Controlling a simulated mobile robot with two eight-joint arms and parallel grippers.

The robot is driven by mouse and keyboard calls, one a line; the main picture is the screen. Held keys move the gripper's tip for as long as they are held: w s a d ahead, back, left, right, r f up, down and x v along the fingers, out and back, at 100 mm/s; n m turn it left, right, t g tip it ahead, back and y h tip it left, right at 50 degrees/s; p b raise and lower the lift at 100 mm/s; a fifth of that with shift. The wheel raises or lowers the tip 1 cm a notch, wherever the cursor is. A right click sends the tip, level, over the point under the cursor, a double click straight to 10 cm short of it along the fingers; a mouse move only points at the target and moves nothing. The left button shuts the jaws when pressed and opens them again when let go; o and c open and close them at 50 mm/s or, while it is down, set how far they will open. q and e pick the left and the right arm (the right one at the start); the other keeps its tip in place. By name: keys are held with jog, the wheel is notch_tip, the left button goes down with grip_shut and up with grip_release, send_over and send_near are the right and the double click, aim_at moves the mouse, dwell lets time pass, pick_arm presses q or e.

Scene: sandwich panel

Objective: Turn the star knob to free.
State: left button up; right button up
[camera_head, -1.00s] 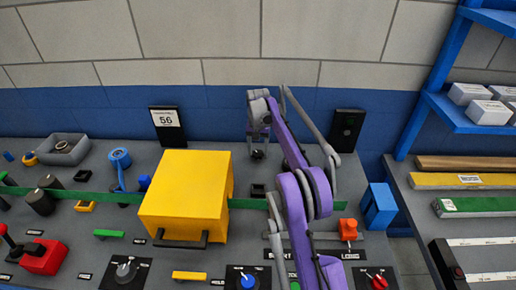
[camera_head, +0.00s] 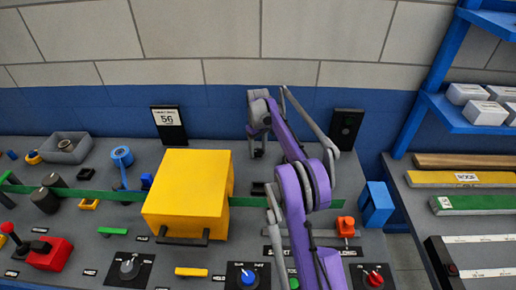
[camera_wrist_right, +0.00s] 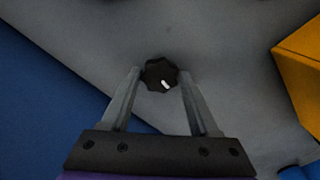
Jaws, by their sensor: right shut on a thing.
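The star knob (camera_wrist_right: 158,68) is dark, with a lobed rim and a short white mark, and stands on the grey panel top. In the right wrist view my right gripper (camera_wrist_right: 160,76) has one finger on each side of it, shut on the knob. The white mark points toward the lower right of that view. In the head view my right gripper (camera_head: 257,150) is low over the back of the panel, right of the yellow box, and mostly hides the knob. My left gripper is not in view.
A yellow box (camera_head: 183,187) with a dark handle stands left of my right arm. A dark upright box (camera_head: 346,129) is behind it to the right. A blue block (camera_head: 377,204) and an orange part (camera_head: 346,226) sit at the right. A green strip (camera_head: 100,195) crosses the panel.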

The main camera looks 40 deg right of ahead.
aim_at(258, 152)
jog(key=shift+n, duration=0.6)
jog(key=o, duration=1.4)
jog(key=shift+c, duration=0.2)
jog(key=shift+r, duration=0.1)
notch_tip(258, 152, up, 11)
jog(key=p, duration=0.1)
jog(key=shift+f, duration=0.25)
